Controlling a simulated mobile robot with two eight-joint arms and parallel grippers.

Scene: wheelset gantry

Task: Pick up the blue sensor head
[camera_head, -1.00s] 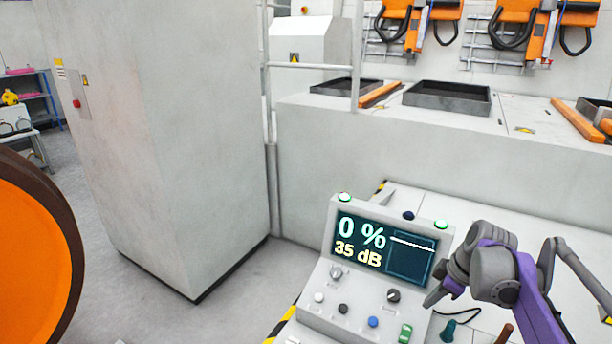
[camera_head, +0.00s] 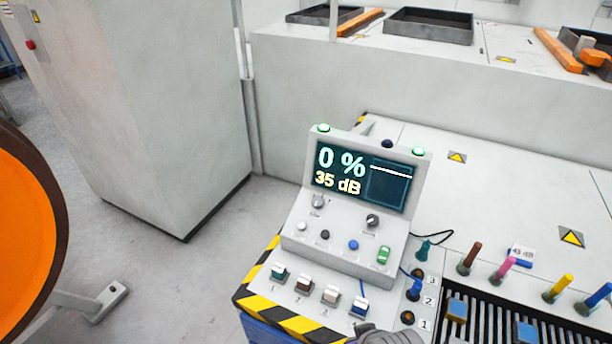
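A small blue-topped sensor head (camera_head: 360,307), which looks like the blue one, stands at the right end of a row of similar heads in front of the grey console (camera_head: 345,255). A thin blue cable or stem rises behind it. A grey rounded part of my arm or gripper shows at the bottom edge, just below and right of this head. Its fingers cannot be made out, nor whether it touches the head. The row also holds a teal head (camera_head: 278,273), a brown head (camera_head: 304,285) and a pale head (camera_head: 331,296). My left gripper is not in view.
The console screen (camera_head: 363,180) reads 0 % and 35 dB. A blue plug (camera_head: 414,290) sits by numbered sockets on the right. Several coloured pegs, such as the yellow one (camera_head: 557,289), stand behind a black slotted grille (camera_head: 490,325). An orange wheel (camera_head: 25,235) is at the left.

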